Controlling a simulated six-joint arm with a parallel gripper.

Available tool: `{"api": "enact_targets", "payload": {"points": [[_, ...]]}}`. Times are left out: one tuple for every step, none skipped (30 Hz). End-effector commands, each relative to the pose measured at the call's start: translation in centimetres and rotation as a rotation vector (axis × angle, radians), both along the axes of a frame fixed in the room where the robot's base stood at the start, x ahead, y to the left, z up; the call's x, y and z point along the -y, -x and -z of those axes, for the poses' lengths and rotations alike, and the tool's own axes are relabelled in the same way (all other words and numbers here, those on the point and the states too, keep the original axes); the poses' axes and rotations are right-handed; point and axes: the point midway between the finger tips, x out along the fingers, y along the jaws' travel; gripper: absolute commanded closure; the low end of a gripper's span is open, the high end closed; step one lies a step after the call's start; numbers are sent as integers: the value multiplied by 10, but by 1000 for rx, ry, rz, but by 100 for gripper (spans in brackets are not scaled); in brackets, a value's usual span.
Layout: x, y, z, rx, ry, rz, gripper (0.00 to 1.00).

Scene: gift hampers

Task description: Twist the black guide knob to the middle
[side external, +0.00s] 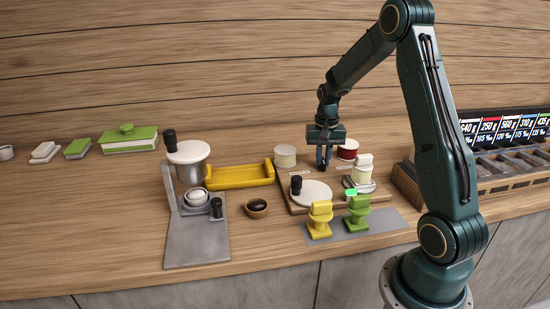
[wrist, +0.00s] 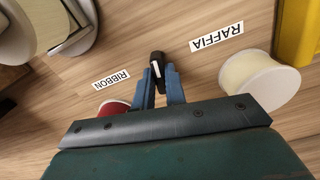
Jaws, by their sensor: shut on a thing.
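The black guide knob (wrist: 157,60) shows in the wrist view between the tips of my gripper's blue fingers (wrist: 159,78). The fingers are shut on it. A white stripe on the knob runs nearly straight up and down in that view, between the RIBBON label (wrist: 111,80) on the left and the RAFFIA label (wrist: 217,37) on the right. In the side view my gripper (side external: 323,167) points down at the wooden counter behind the round white-topped board. The knob is mostly hidden by the fingers there.
A cream spool (side external: 285,156) and a red spool (side external: 347,149) stand on either side of my gripper. A yellow tray (side external: 240,175) lies to the left. Yellow (side external: 320,219) and green (side external: 358,214) stamp-like pieces stand in front on a grey mat.

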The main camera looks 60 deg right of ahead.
Motion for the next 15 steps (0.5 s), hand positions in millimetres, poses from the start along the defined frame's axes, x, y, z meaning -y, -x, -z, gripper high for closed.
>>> {"api": "enact_targets", "payload": {"points": [[0, 0, 0, -1, -1, -10, 98], [0, 0, 0, -1, -1, -13, 98], [0, 0, 0, -1, -1, -15, 98], [0, 0, 0, -1, -1, -15, 98], [0, 0, 0, -1, -1, -15, 98], [0, 0, 0, -1, -1, -14, 98], [0, 0, 0, -1, -1, -14, 98], [0, 0, 0, -1, -1, -14, 98], [0, 0, 0, -1, -1, -14, 98], [0, 0, 0, -1, -1, -17, 98], [0, 0, 0, -1, -1, -22, 98], [0, 0, 0, -1, -1, -33, 98], [0, 0, 0, -1, -1, -44, 98], [0, 0, 0, -1, -1, -58, 98], [0, 0, 0, -1, -1, -79, 98]]}}
